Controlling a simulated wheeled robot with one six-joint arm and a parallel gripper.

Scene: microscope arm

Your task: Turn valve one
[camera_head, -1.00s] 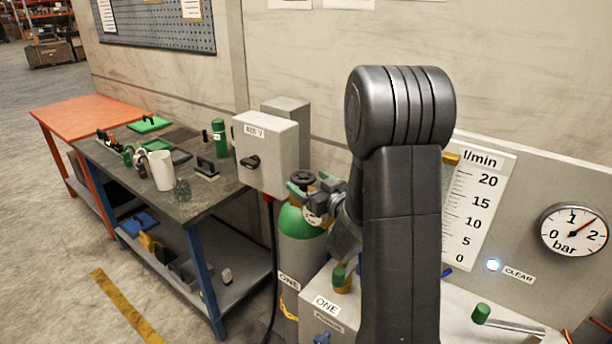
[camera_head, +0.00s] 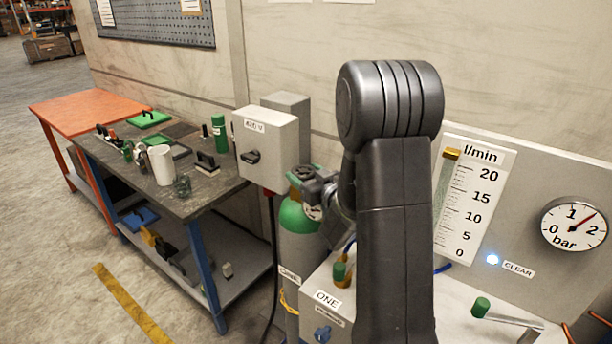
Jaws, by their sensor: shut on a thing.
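A gas cylinder (camera_head: 299,253) with a green shoulder and grey body stands behind the left end of the grey bench box; a label on its body reads ONE. My gripper (camera_head: 303,176) is at the valve on top of the cylinder and is shut on it. The gripper and wrist hide most of the valve handwheel. My arm's large dark link stands in front and hides part of the panel. A second label ONE (camera_head: 326,299) is on the grey box, beside a small green-topped fitting (camera_head: 340,274) and a blue knob (camera_head: 322,334).
A grey 400 V switch box (camera_head: 266,145) stands close left of the cylinder. A workbench (camera_head: 205,196) with tools is further left. A flow scale (camera_head: 474,200), a bar gauge (camera_head: 574,224) and a lit CLEAR lamp (camera_head: 492,259) are at right. A green-tipped lever (camera_head: 481,307) sticks out front right.

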